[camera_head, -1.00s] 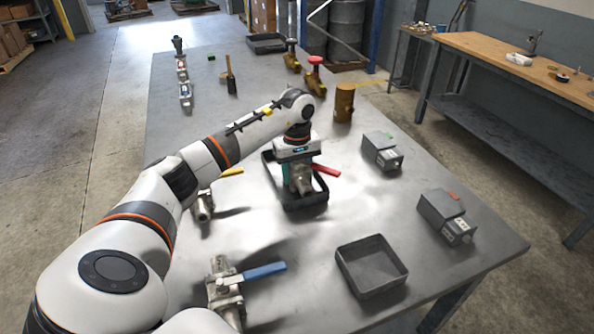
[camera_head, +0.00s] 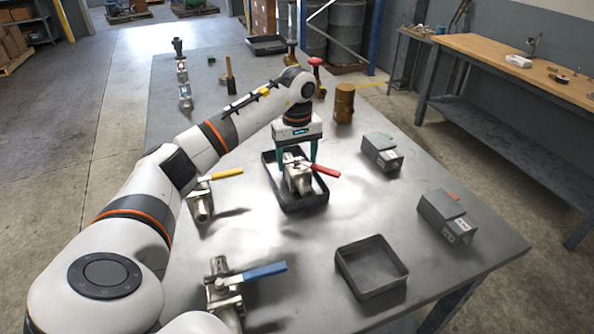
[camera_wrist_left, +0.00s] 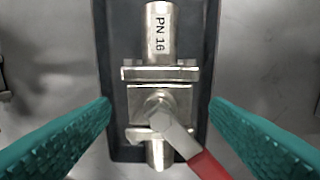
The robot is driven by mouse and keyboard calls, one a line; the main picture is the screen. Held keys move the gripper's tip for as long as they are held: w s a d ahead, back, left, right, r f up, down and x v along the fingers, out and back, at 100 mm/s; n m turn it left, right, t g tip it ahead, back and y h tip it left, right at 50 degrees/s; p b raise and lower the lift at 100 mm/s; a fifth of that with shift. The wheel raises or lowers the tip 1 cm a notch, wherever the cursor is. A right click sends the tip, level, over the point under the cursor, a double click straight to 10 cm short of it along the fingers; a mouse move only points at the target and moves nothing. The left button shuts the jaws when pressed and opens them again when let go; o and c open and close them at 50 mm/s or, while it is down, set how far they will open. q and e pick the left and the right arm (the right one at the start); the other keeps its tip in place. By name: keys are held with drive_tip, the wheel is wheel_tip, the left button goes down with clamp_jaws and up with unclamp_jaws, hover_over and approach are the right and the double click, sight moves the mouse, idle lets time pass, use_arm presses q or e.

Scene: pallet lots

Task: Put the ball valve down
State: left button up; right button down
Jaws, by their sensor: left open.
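A metal ball valve with a red lever (camera_head: 299,178) lies in a shallow black tray (camera_head: 309,207) near the middle of the table. My left gripper (camera_head: 298,160) is open just above it, with its teal fingers on either side of the valve. In the left wrist view, the valve (camera_wrist_left: 160,100), marked "PN 16", lies between the two spread fingers, with clear gaps on both sides. The tray's dark floor (camera_wrist_left: 112,60) shows beneath it. My right gripper is not in view.
Valves with a yellow lever (camera_head: 201,203) and a blue lever (camera_head: 224,296) stand at the left. An empty black tray (camera_head: 371,266) is at the front right. Two grey boxes (camera_head: 381,151) (camera_head: 447,216) and a brass cylinder (camera_head: 344,103) stand on the right.

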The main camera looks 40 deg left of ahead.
use_arm(q)
wheel_tip(320, 180, up, 7)
drive_tip(key=shift+r, duration=0.1)
idle(0.6)
